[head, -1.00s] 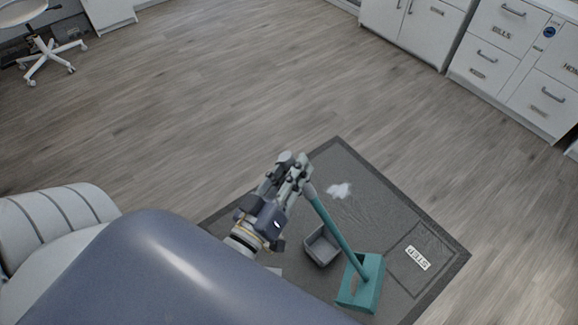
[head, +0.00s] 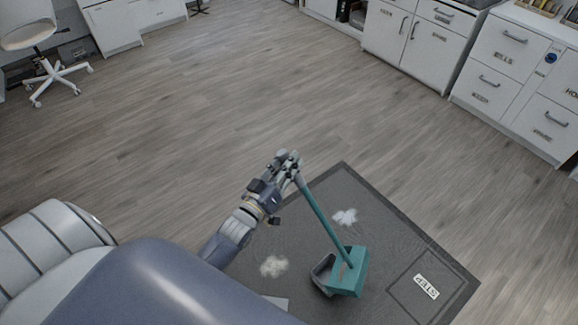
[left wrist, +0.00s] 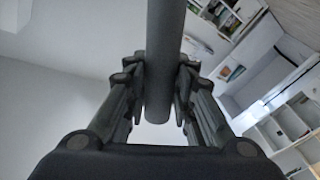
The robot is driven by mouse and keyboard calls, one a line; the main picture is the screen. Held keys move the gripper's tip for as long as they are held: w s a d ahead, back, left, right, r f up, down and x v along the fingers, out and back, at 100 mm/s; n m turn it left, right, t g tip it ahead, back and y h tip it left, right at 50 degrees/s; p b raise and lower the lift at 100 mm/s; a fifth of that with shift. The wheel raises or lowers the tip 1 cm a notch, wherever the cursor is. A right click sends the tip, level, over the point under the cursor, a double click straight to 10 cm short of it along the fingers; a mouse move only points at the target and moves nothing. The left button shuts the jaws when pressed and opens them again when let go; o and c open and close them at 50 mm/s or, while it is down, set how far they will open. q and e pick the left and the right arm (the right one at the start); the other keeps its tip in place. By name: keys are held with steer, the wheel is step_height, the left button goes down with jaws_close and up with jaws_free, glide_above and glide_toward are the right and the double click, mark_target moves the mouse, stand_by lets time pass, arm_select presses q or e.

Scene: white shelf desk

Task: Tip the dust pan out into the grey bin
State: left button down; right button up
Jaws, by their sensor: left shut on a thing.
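The teal dust pan (head: 350,276) hangs from a long teal handle (head: 326,224) in the head view. My left gripper (head: 289,166) is shut on the top of this handle, which slants down to the right. The handle also shows between the fingers in the left wrist view (left wrist: 160,75). The small grey bin (head: 319,274) stands on the mat, partly hidden behind the pan's left side. I cannot tell whether the pan is over the bin or beside it, or what lies in the pan. My right gripper is in neither view.
A dark mat (head: 395,235) with a STEP label (head: 427,286) lies on the wood floor. One white fluffy pile (head: 345,216) lies behind the pan, another (head: 274,266) left of the bin. White cabinets (head: 415,35) stand far back; the floor between is clear.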

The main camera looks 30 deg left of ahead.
arm_select(q)
steer(key=shift+r, duration=0.2)
steer(key=shift+a+f, duration=0.2)
steer(key=shift+a, duration=0.1)
steer(key=shift+s+a+f+n+b, duration=0.1)
steer(key=shift+a+f+n+b, duration=0.1)
steer(key=shift+a, duration=0.4)
steer(key=shift+s+a+f+n+b, duration=0.15)
steer(key=shift+a+f+b, duration=0.1)
steer(key=shift+a, duration=0.4)
steer(key=shift+a+f+n+b, duration=0.15)
steer(key=shift+a+f, duration=0.05)
steer(key=shift+a, duration=0.4)
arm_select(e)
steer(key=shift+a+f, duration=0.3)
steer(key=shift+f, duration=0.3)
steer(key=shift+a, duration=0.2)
